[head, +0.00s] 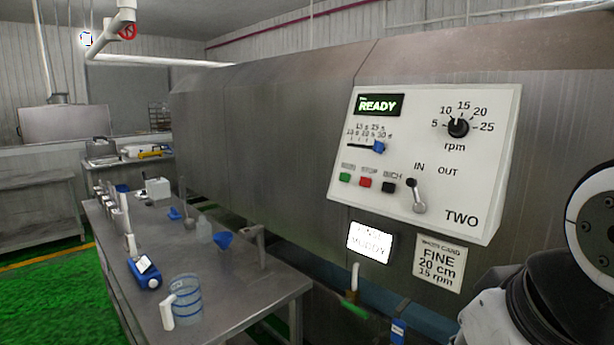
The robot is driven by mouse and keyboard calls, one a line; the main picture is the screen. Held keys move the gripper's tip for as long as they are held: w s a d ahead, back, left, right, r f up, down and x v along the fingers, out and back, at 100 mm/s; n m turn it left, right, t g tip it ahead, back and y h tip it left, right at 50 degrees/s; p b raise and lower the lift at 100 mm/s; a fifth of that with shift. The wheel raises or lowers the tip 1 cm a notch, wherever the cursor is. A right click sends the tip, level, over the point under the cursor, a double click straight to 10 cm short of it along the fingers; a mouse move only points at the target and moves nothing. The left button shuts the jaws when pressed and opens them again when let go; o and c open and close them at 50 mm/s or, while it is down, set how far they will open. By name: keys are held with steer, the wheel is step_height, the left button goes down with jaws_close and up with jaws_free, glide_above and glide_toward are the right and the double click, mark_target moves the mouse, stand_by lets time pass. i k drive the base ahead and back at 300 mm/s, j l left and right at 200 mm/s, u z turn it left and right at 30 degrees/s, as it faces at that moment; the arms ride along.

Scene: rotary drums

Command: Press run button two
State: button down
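The white control panel marked TWO (470,150) is on the side of the large metal drum housing, at the right of the head view. Its green button (345,177) is leftmost in a row, with a red button (365,182) and a black button (388,187) to its right. The small labels above them are too blurred to read surely; the right one seems to end in "CH". The display (379,105) reads READY. Parts of my arm show at the lower right, apart from the buttons in the picture. My gripper is not in view.
The panel also has an rpm knob (458,127), a blue slider (379,147) and an IN/OUT lever (417,196). A card (438,262) below reads FINE, 20 cm, 15 rpm. A metal table (240,288) with a jug (187,300) and several tools stands left.

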mark_target(344, 178)
steer(key=i+j+z, duration=0.15)
steer(key=j, duration=0.2)
steer(key=i+j+z, duration=0.3)
steer(key=i+j, duration=0.15)
steer(key=j, duration=0.3)
steer(key=i+j+z, duration=0.15)
steer(key=j, duration=0.25)
steer(key=i+j+z, duration=0.15)
steer(key=j, duration=0.25)
steer(key=i+j+z, duration=0.15)
steer(key=j, duration=0.25)
